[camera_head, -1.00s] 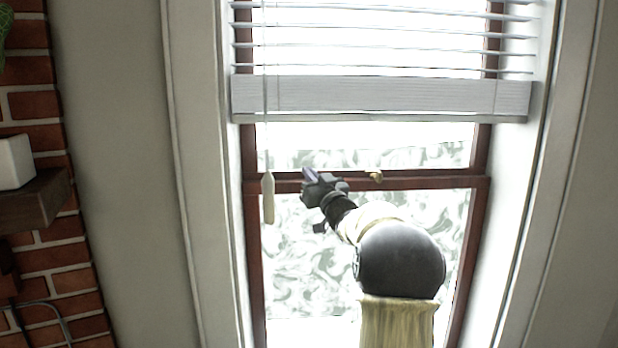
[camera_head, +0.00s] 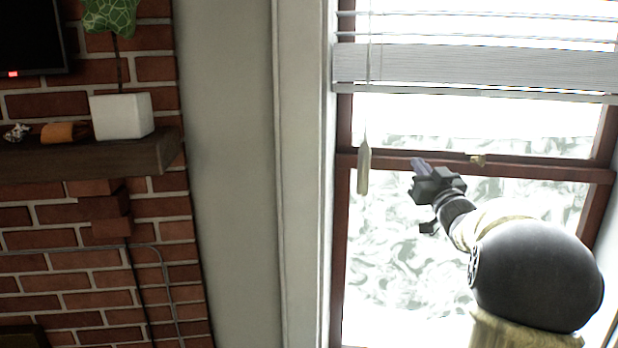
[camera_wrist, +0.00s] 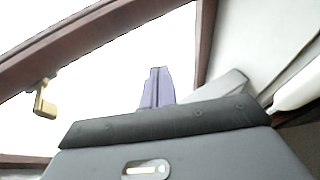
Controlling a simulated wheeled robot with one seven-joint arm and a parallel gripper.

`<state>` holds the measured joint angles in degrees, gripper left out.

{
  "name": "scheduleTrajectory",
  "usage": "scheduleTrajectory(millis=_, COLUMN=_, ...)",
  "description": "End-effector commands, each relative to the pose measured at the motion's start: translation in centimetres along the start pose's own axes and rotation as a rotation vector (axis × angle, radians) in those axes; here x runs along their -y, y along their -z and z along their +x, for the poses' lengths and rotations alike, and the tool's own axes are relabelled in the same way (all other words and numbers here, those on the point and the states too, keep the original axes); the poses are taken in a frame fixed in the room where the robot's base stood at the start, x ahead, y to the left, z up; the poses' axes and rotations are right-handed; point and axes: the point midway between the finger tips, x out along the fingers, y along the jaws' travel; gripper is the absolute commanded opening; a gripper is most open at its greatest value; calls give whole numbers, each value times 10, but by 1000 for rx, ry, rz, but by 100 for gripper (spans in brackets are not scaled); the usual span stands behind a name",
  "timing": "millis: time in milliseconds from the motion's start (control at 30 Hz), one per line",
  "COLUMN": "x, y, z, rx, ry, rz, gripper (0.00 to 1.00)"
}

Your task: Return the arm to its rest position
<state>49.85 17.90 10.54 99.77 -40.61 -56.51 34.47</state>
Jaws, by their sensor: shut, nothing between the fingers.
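My gripper (camera_head: 419,164) shows in the head view in front of the window, at the end of my arm, which reaches up and to the left from the lower right. In the wrist view its purple-grey fingers (camera_wrist: 158,88) are together with nothing between them. Beyond them is the bright window with its dark red-brown frame.
A window (camera_head: 400,270) with a brass latch (camera_head: 477,160), blinds (camera_head: 470,66) and a hanging cord pull (camera_head: 364,168) lies behind my arm. To the left, a brick fireplace (camera_head: 60,220) has a wooden mantel (camera_head: 90,156) holding a white plant pot (camera_head: 122,115) and an orange item (camera_head: 64,132).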

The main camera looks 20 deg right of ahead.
Motion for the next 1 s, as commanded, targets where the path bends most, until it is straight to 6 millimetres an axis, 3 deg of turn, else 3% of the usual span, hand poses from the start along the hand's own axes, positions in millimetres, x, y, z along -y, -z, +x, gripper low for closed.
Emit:
scheduleTrajectory(millis=133, x=7, y=-7, z=1, rx=24, ry=-8, rz=5, gripper=0)
scheduleTrajectory(millis=233, x=24, y=-28, z=1, rx=96, ry=-34, rz=17, gripper=0)
scheduleTrajectory(millis=367, x=64, y=-78, z=-11, rx=280, ry=-83, rz=36, gripper=0)
scheduleTrajectory(millis=467, x=100, y=-122, z=-35, rx=464, ry=-112, rz=42, gripper=0)
scheduleTrajectory(millis=567, x=135, y=-161, z=-69, rx=644, ry=-122, rz=41, gripper=0)
scheduleTrajectory(millis=700, x=181, y=-204, z=-128, rx=893, ry=-107, rz=28, gripper=0)
scheduleTrajectory(millis=867, x=228, y=-237, z=-208, rx=1172, ry=-59, rz=4, gripper=0)
scheduleTrajectory(millis=1000, x=262, y=-252, z=-285, rx=1406, ry=5, rz=-21, gripper=0)
